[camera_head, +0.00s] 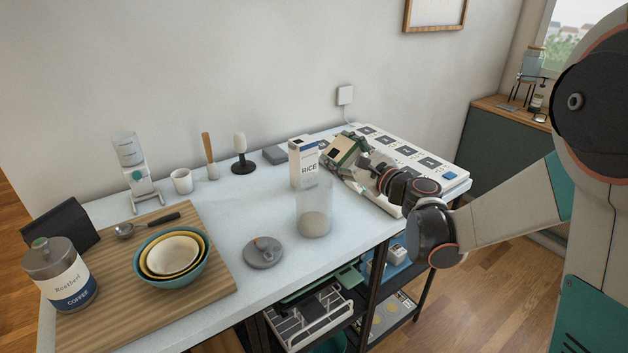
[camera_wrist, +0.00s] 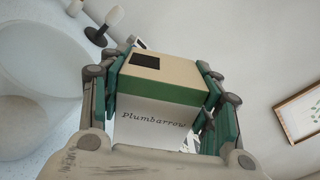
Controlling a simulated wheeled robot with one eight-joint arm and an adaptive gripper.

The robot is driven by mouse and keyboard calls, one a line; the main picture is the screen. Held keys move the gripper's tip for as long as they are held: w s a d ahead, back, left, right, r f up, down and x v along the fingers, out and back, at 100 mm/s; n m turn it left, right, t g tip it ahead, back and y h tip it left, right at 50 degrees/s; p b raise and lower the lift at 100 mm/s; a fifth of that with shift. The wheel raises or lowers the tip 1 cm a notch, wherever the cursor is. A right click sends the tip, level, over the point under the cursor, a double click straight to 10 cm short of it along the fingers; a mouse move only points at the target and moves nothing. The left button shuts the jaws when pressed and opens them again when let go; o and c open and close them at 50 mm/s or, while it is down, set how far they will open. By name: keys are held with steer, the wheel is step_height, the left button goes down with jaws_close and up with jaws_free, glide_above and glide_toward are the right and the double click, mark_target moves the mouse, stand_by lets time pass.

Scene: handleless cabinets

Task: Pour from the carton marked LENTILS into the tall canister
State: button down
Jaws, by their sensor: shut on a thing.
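My gripper (camera_head: 348,160) is shut on a tilted carton (camera_head: 342,146) with a beige top, a green band and a dark opening. In the wrist view the carton (camera_wrist: 158,98) sits between the green finger pads and its white face reads "Plumbarrow"; no LENTILS marking is readable. The tall canister (camera_head: 314,200) is clear, upright and open, with a shallow pale beige fill at the bottom. The held carton is above and right of it, behind it in the head view. In the wrist view a large clear round shape, seemingly the canister (camera_wrist: 35,85), is at left.
A white carton marked RICE (camera_head: 303,168) stands close behind the canister. A grey lid (camera_head: 263,252) lies at its front left. Nested bowls (camera_head: 172,258) and a coffee jar (camera_head: 60,275) stand on a wooden board (camera_head: 130,315). A white panelled unit (camera_head: 415,160) lies right of the gripper.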

steer(key=shift+s+a+r, duration=0.1)
steer(key=shift+a+r, duration=0.1)
steer(key=shift+r, duration=0.1)
steer(key=shift+s+a+r+n+p, duration=0.3)
steer(key=shift+n+p, duration=0.2)
steer(key=shift+n, duration=0.45)
steer(key=shift+s+a+r+n+p, duration=0.15)
steer(key=shift+r+n+p, duration=0.3)
steer(key=shift+n, duration=0.5)
stand_by(1.0)
steer(key=shift+a+f+n, duration=0.2)
steer(key=shift+f+n, duration=0.4)
steer(key=shift+n, duration=0.3)
stand_by(0.6)
